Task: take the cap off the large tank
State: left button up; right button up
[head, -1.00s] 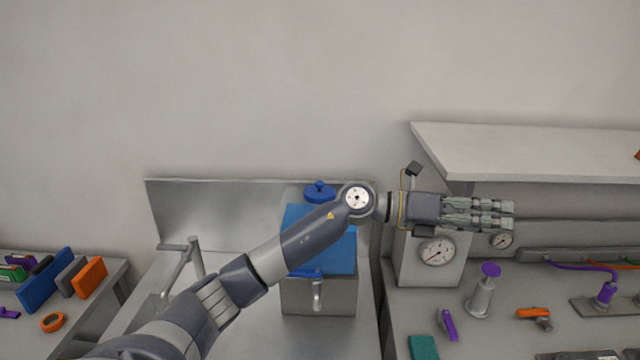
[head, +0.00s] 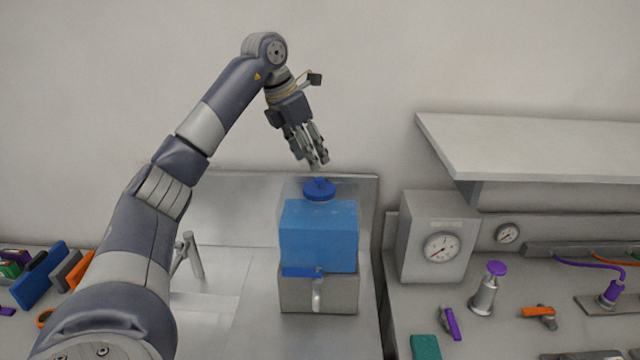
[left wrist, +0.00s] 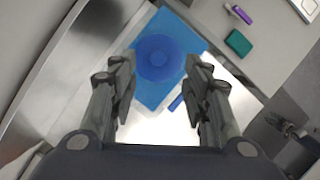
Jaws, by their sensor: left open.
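The large tank (head: 318,240) is a blue, see-through box on a grey stand, with a small tap at its front. Its round blue cap (head: 320,190) with a raised knob sits on top. In the left wrist view the cap (left wrist: 157,57) shows from above, between and beyond the fingers, over the blue tank top (left wrist: 188,40). My left gripper (head: 319,166) is above the cap, pointing down and slightly tilted in the head view. Its fingers (left wrist: 160,82) are spread and hold nothing. A small gap seems to separate the fingertips from the cap. My right gripper is not in view.
A grey gauge box (head: 432,240) stands to the right of the tank. A shelf (head: 540,145) juts out at the upper right. A sink tap (head: 194,255) stands left of the tank. A purple-topped pump (head: 485,288) and small tools lie on the right bench.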

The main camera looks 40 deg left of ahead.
aim_at(319, 178)
pick_arm(q)
jog(key=shift+x, duration=0.8)
jog(key=shift+a+f+p, duration=0.1)
jog(key=shift+f+p, duration=0.4)
jog(key=p+x, duration=0.2)
jog(key=x, duration=0.1)
jog(key=shift+w+f, duration=0.15)
jog(key=shift+f, duration=0.25)
jog(key=shift+w+f, duration=0.15)
jog(key=shift+f, duration=0.1)
jog(key=c, duration=0.9)
